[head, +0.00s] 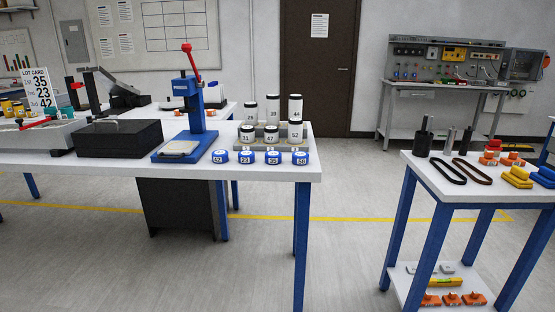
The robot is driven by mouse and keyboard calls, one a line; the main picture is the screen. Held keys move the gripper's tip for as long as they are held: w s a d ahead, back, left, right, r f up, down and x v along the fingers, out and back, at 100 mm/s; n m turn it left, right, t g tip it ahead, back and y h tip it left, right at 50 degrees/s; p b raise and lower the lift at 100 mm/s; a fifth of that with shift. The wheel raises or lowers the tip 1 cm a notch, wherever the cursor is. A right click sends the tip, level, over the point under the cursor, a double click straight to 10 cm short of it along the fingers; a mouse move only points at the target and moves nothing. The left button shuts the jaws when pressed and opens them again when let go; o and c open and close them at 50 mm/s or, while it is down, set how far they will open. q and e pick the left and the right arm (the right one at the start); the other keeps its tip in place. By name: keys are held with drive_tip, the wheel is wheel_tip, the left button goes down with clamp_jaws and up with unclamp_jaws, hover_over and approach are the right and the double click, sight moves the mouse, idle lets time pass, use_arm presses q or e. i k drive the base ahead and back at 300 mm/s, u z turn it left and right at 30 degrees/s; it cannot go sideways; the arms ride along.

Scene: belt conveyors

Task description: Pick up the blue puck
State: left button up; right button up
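Several short blue pucks with white tops and printed number labels stand in a row along the front right edge of the white table (262,172). The leftmost blue puck (220,156) is beside the blue press base. Two more, a second puck (247,157) and a third puck (273,158), follow to its right. The rightmost blue puck (300,158) is near the table corner. They stand apart from each other. Neither of my grippers is in view.
White canisters with black lids (271,135) stand behind the pucks on a stepped rack. A blue press (194,95) with a red lever and a black box (120,138) are to the left. Open floor (350,235) separates this table from the right-hand bench (470,190).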

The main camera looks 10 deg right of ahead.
sight(271, 157)
drive_tip(key=z, duration=1.85)
drive_tip(key=i, duration=1.75)
drive_tip(key=u, duration=0.6)
